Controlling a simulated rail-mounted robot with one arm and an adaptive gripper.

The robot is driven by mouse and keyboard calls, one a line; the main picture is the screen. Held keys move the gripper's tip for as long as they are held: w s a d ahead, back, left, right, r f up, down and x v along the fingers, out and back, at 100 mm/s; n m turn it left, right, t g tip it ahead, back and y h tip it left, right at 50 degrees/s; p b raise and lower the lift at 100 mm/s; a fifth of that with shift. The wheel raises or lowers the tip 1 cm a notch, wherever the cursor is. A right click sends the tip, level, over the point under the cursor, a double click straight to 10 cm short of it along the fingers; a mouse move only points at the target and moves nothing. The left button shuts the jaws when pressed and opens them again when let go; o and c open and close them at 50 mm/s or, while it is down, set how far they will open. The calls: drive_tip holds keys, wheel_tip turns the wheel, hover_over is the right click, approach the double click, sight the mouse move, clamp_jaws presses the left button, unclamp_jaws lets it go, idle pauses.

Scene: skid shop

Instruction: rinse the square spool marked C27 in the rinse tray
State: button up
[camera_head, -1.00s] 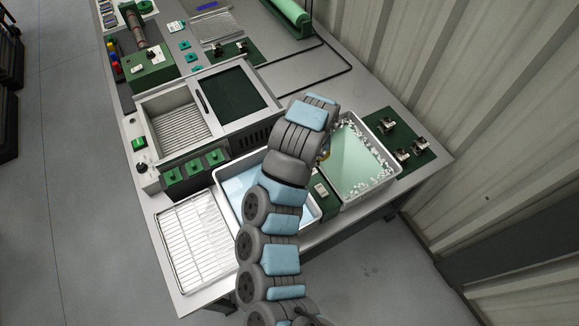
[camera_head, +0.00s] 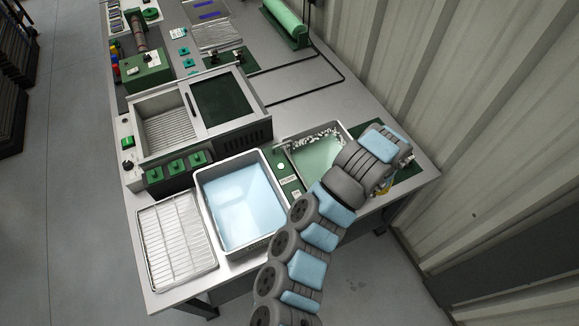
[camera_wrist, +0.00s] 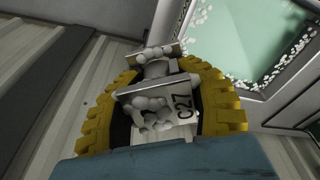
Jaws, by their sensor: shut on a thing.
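My gripper (camera_wrist: 160,115), with yellow toothed fingers, is shut on a light grey spool (camera_wrist: 155,95) marked C27 in the wrist view. Whitish foam blobs cling to the spool. In the head view my arm hides the spool, and only a bit of yellow finger shows at the right end of the arm. A tray of blue liquid (camera_head: 201,196) stands left of my arm. A tray of green liquid with white foam along its edges (camera_head: 283,150) lies partly behind my arm, and also shows in the wrist view (camera_wrist: 222,62). No label tells which is the rinse tray.
A wire drying rack (camera_head: 143,238) lies left of the blue tray. A green panel (camera_head: 284,178) sits between the two trays. A machine with a dark lid (camera_head: 222,98) stands behind them. A ribbed wall (camera_head: 470,120) rises on the right.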

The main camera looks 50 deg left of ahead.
drive_tip(key=s+a+f+n, duration=0.1)
drive_tip(key=s+a, duration=0.2)
drive_tip(key=a, duration=0.3)
drive_tip(key=s+a+f+n+b, duration=0.1)
drive_tip(key=s+a, duration=0.2)
drive_tip(key=a, duration=0.3)
drive_tip(key=s+a+f+n, duration=0.1)
drive_tip(key=s+a+f, duration=0.15)
drive_tip(key=a, duration=0.45)
drive_tip(key=n+b, duration=0.1)
drive_tip(key=n, duration=0.3)
hover_over(240, 195)
drive_tip(key=d, duration=0.2)
wheel_tip(240, 195, down, 3)
drive_tip(key=shift+g+y, duration=0.4)
drive_tip(key=shift+s+f+b, duration=0.15)
drive_tip(key=shift+f+b, duration=1.6)
drive_tip(key=shift+f, duration=2.25)
drive_tip(key=shift+s+f+b, duration=0.1)
drive_tip(key=shift+f+b, duration=1.65)
drive_tip(key=shift+f, duration=2.25)
drive_tip(key=shift+f, duration=0.35)
drive_tip(key=shift+a, duration=0.1)
drive_tip(key=shift+w+a+b, duration=0.25)
drive_tip(key=shift+a+b, duration=0.5)
drive_tip(key=shift+a, duration=0.05)
drive_tip(key=shift+r, duration=0.1)
